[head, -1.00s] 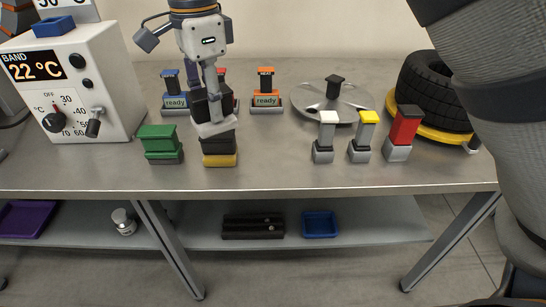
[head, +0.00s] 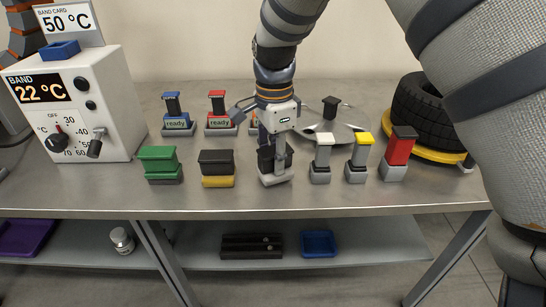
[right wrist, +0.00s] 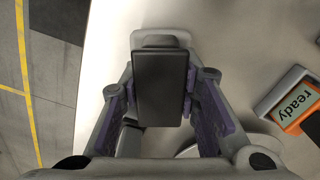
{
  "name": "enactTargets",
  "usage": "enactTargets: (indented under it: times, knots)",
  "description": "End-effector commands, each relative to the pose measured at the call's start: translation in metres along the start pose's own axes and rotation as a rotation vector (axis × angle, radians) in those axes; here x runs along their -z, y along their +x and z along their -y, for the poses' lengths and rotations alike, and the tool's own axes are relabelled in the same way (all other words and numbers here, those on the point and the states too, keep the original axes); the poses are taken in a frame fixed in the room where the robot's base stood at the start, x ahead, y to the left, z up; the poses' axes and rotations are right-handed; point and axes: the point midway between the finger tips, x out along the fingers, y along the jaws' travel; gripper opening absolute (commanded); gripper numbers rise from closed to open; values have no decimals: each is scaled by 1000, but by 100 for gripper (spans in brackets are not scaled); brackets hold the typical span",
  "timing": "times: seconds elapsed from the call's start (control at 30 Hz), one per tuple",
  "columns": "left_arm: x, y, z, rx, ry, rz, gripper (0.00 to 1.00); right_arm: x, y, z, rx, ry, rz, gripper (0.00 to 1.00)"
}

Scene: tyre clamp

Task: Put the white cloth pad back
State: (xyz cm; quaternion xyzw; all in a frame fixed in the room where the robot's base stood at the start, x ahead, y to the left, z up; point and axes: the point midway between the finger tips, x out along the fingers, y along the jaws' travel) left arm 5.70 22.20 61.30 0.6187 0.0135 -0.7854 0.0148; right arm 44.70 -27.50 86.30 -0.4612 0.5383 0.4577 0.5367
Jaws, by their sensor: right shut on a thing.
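The white cloth pad (head: 276,179) is a dark-handled block with a pale base. My right gripper (head: 273,156) is shut on its dark handle from above. In the right wrist view the gripper (right wrist: 160,92) has a finger on each side of the dark handle, and the pad's pale base (right wrist: 160,39) shows beyond it. The pad is upright at about bench-top height, between the black block with a yellow base (head: 217,168) and the white-topped block (head: 322,157). I cannot tell whether it touches the bench. My left gripper is not in view.
Behind are blue (head: 177,116) and red (head: 217,112) stamps, a metal disc (head: 345,128) and a tyre (head: 425,108). An orange ready holder (right wrist: 290,100) is close to the gripper.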

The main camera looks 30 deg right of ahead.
Motion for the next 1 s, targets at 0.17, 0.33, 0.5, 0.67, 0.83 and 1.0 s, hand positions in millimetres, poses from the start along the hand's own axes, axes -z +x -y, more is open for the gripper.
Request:
enactTargets:
  times: [0.17, 0.33, 0.5, 0.67, 0.83, 1.0]
  knots:
    - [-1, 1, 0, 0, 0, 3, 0, 0, 6, 0, 2, 1, 0, 1]
    - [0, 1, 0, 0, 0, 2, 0, 0, 7, 0, 1, 1, 0, 1]
    - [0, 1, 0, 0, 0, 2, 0, 0, 9, 0, 2, 1, 0, 50]
    - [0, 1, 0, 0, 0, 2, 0, 0, 9, 0, 1, 1, 0, 50]
    - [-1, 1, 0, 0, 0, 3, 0, 0, 5, 1, 3, 1, 0, 50]
    - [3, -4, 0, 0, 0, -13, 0, 0, -36, 2, 11, 1, 0, 50]
